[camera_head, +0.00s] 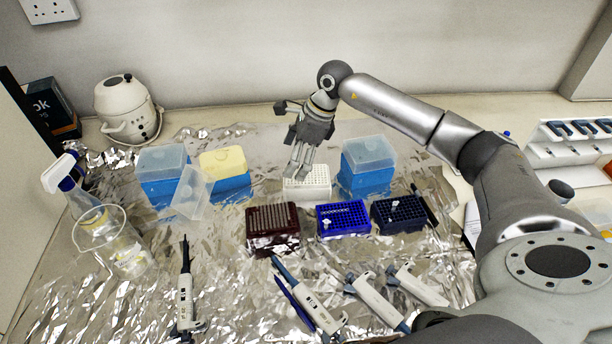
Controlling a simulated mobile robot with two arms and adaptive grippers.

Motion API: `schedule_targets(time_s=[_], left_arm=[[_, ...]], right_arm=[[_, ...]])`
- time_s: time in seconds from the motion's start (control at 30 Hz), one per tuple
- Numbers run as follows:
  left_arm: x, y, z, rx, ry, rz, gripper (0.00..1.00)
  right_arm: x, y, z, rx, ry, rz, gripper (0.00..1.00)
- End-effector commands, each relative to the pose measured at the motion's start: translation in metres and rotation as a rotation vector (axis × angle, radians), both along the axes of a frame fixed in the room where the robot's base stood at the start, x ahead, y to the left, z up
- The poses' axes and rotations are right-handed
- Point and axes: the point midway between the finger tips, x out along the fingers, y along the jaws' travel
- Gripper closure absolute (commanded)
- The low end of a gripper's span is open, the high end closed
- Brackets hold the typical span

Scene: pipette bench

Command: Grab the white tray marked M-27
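A small white tray (312,192) with a grid of holes stands on the foil-covered bench, in the middle behind a row of darker racks. No M-27 marking can be read on it. My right gripper (300,168), on the arm from the right, points down over the tray's back left part. Its fingers look close together and hide some of the tray. I cannot tell whether they touch it or whether they are open or shut. My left gripper is not in view.
In front stand a brown rack (272,241), a blue rack (343,232) and a dark navy rack (398,228). Blue tip boxes flank the tray, one with a clear lid (369,153) at right. Several pipettes lie in front; a glass beaker (118,250) stands left.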

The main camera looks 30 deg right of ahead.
Motion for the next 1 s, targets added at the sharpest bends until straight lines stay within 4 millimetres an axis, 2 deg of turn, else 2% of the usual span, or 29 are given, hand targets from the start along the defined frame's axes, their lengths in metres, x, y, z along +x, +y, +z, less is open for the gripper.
schedule_targets(time_s=[0.2, 0.4, 0.63, 1.0], left_arm=[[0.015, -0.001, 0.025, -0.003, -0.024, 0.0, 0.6], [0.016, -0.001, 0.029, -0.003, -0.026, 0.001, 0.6], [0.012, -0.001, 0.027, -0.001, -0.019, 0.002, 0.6], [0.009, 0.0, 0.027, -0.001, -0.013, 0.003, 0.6]], right_arm=[[0.009, 0.006, -0.023, 0.002, 0.005, 0.0, 0.09], [0.013, 0.012, -0.044, 0.001, 0.001, -0.001, 0.09], [0.013, 0.012, -0.047, 0.0, 0.001, 0.0, 0.09], [0.013, 0.012, -0.046, 0.001, 0.001, -0.001, 0.56]])
